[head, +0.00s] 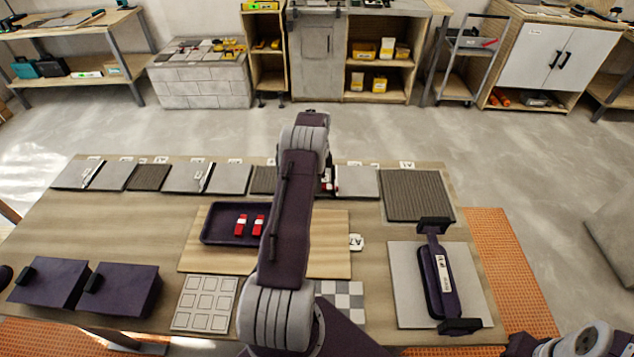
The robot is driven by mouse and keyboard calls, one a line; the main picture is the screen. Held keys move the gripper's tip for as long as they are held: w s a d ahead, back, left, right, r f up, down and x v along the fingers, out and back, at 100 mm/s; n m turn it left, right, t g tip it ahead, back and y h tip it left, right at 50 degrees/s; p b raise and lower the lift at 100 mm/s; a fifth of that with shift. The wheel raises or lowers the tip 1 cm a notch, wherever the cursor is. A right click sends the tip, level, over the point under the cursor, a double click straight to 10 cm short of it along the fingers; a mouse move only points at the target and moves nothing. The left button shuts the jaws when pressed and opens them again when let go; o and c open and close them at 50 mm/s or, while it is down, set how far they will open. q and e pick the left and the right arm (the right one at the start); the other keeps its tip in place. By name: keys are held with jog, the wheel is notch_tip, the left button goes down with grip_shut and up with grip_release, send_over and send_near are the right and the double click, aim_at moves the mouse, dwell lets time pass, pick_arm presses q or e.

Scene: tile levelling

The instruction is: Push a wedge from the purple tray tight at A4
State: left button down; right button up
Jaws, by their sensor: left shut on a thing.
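The purple tray (215,239) sits on a wooden board in the middle of the table. Two red wedges with white marks, one (241,225) left and one (258,225) right, lie in it. My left arm crosses the middle of the view and hides part of the tile row. My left gripper (327,180) is at the row, just right of the arm and mostly hidden by it. It is shut on a red wedge (329,187), of which a little shows by a tile joint. Whether that wedge is seated cannot be told. The tags along the row are too small to read. My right gripper (520,346) is at the bottom right, cut off.
Grey tiles, one of them here (357,182), and darker ribbed tiles line the table's far edge. A purple two-handled tool (436,280) lies on a large tile at right. Two purple boxes (120,290) stand at left. A tag (356,242) lies by the board.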

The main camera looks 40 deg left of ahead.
aim_at(323, 185)
pick_arm(q)
jog(key=shift+w+d, duration=0.55)
jog(key=shift+w, duration=0.05)
dwell(1.0)
jog(key=c, duration=1.2)
grip_release()
jog(key=shift+d, duration=0.1)
jog(key=shift+c, duration=0.2)
notch_tip(323, 185, up, 9)
jog(key=shift+r, duration=0.1)
